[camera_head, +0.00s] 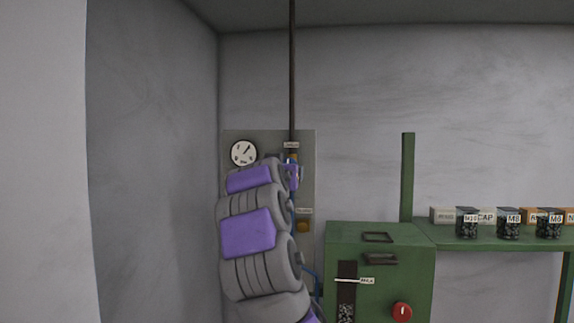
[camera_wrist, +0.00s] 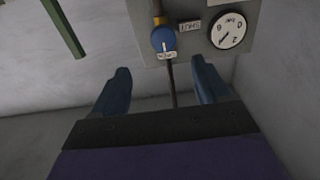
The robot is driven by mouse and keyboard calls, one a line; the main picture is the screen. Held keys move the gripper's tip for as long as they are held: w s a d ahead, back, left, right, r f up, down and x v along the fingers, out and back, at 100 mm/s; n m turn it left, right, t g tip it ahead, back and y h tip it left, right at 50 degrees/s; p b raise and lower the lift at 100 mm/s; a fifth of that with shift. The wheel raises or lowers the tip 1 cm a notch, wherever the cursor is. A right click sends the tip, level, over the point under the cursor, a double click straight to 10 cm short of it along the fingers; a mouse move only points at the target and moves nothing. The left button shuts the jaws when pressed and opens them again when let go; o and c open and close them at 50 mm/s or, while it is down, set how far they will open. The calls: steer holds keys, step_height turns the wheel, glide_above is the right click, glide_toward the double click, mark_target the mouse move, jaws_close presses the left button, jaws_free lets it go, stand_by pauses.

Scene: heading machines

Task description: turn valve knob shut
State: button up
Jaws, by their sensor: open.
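The valve knob (camera_wrist: 161,37) is round and blue with a white pointer mark, set on the pipe at the panel's edge in the wrist view. My gripper (camera_wrist: 160,66) is open, its two dark blue fingers wide apart with nothing between them but background. The knob shows just beyond the fingertips, roughly in line with the gap; I see no contact. In the head view my arm and gripper cover much of the panel (camera_head: 237,201), and the knob cannot be made out clearly there.
A pressure gauge (camera_wrist: 229,31) sits beside the knob; it also shows in the head view (camera_head: 243,152). A thin pipe (camera_head: 292,70) runs up the wall. A green machine (camera_head: 380,275) with a red button (camera_head: 402,311) and a shelf (camera_head: 490,236) of labelled jars stand to the right.

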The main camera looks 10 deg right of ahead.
steer(key=p+x, duration=0.2)
steer(key=x, duration=0.2)
steer(key=p+x, duration=0.2)
steer(key=x, duration=0.3)
steer(key=p+x, duration=0.2)
steer(key=x, duration=0.2)
steer(key=shift+w+a+r, duration=0.1)
steer(key=shift+w+a, duration=0.1)
steer(key=shift+w, duration=0.1)
steer(key=shift+w+d, duration=0.25)
steer(key=shift+w, duration=0.3)
steer(key=shift+a, duration=0.15)
steer(key=shift+a, duration=0.1)
steer(key=c, duration=1)
steer(key=shift+f, duration=0.2)
